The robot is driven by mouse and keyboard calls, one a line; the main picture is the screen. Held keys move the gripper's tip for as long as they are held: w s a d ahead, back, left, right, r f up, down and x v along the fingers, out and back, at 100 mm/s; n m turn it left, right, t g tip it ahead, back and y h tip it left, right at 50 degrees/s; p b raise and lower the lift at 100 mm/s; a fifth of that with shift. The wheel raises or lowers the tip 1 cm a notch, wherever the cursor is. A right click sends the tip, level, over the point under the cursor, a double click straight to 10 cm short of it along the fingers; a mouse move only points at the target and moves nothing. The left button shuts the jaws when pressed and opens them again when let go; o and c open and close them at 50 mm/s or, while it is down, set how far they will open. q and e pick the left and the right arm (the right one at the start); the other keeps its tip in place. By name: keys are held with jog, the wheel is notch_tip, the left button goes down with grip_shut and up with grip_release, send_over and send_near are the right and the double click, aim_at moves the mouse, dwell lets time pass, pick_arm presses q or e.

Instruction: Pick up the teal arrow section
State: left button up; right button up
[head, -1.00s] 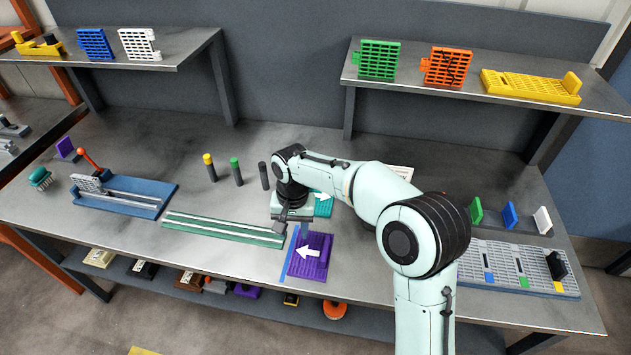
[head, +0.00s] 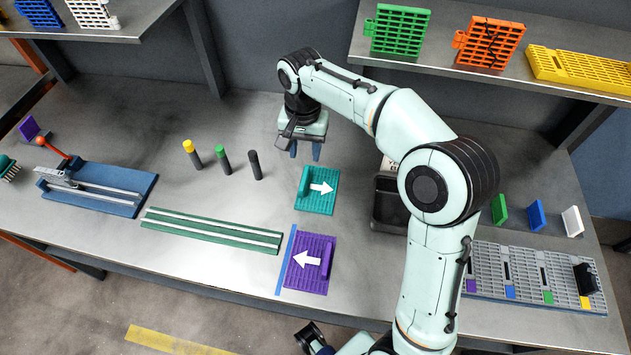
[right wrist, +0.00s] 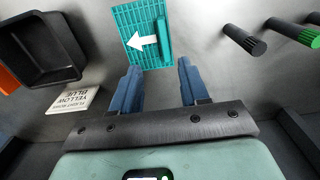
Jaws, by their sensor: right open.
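The teal arrow section (head: 317,191) is a flat gridded plate with a white arrow and a raised teal bar. It lies on the workbench, its arrow pointing right in the head view. The right wrist view shows it too (right wrist: 143,38), just beyond the fingertips. My right gripper (head: 305,156) is open, with its two blue fingers (right wrist: 157,72) apart and nothing between them. It is behind the section in the head view, apart from it.
A purple arrow section (head: 309,263) lies in front of the teal one beside a blue strip (head: 286,259). A green rail (head: 211,231) lies left. Several dark pegs (head: 223,160) stand behind it. A black bin (right wrist: 36,48) and a lettered card (right wrist: 73,99) are nearby.

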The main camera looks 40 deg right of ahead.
jog(key=b, duration=0.1)
send_over(304, 178)
jog(key=s, duration=0.1)
notch_tip(304, 178, down, 6)
jog(key=shift+f, duration=0.15)
jog(key=shift+w+f+b, duration=0.1)
jog(key=shift+w+f, duration=0.1)
jog(key=shift+f, duration=0.75)
jog(key=shift+w+f+b, duration=0.1)
jog(key=shift+w+f, duration=0.05)
jog(key=shift+f, duration=0.85)
jog(key=shift+w+f+b, duration=0.1)
jog(key=shift+w+f, duration=0.1)
jog(key=shift+f, duration=0.75)
grip_shut()
